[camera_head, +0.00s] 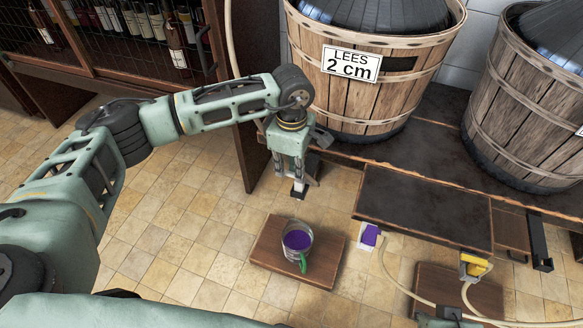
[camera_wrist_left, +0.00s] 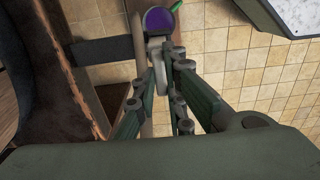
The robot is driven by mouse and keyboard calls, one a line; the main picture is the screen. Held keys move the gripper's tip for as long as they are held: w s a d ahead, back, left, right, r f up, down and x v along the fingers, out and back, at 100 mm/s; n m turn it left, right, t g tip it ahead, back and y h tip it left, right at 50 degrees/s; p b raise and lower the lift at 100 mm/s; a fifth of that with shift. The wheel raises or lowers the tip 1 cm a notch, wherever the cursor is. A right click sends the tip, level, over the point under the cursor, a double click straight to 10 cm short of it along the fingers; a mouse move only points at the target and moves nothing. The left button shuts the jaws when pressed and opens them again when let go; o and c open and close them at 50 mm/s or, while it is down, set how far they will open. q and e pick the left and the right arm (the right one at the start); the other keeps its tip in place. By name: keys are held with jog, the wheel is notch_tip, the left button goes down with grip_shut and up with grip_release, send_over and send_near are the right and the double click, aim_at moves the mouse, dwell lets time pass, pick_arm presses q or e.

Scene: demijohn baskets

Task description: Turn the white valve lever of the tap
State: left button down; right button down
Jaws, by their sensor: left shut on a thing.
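My left gripper (camera_head: 298,186) reaches down below the front of the demijohn basket marked "LEES 2 cm" (camera_head: 376,85). Its fingers are shut on a small white piece, which looks like the white valve lever (camera_head: 299,189). In the left wrist view the lever (camera_wrist_left: 157,50) shows as a pale piece between the fingertips (camera_wrist_left: 160,60). The tap body is mostly hidden by the gripper. A clear mug (camera_head: 297,243) with purple liquid and a green handle stands below on a wooden board (camera_head: 265,262). My right gripper is not in view.
A second basket (camera_head: 525,100) stands on the dark bench at right. A dark-topped wooden shelf (camera_head: 425,205), a purple-and-white item (camera_head: 369,236) and a pale hose with a yellow clamp (camera_head: 474,264) lie right of the mug. A bottle rack (camera_head: 130,25) is at upper left.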

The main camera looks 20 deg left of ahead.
aim_at(292, 173)
pick_arm(q)
jog(key=c, duration=1.8)
grip_release()
jog(key=shift+r, duration=0.15)
notch_tip(292, 173, up, 12)
